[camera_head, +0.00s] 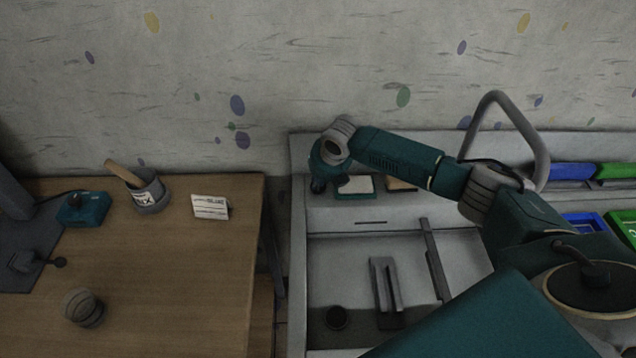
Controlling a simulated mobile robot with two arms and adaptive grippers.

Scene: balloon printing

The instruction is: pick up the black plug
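A short round black piece (337,318), which looks like the black plug, sits in the recessed part of the grey workstation at its lower left. My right arm comes in from the lower right and reaches up and left across the workstation. Its dark end (319,184) points down at the back left of the workstation, well behind the black piece and apart from it. The fingers are too small and dark to tell open from shut. My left gripper is not in view.
A grey forked bracket (386,290) stands right of the black piece. The wooden table (180,300) at left holds a grey cup (147,192), a white card (210,207), a teal box (83,210) and a small glass (84,308). Blue (585,226) and green bins stand at right.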

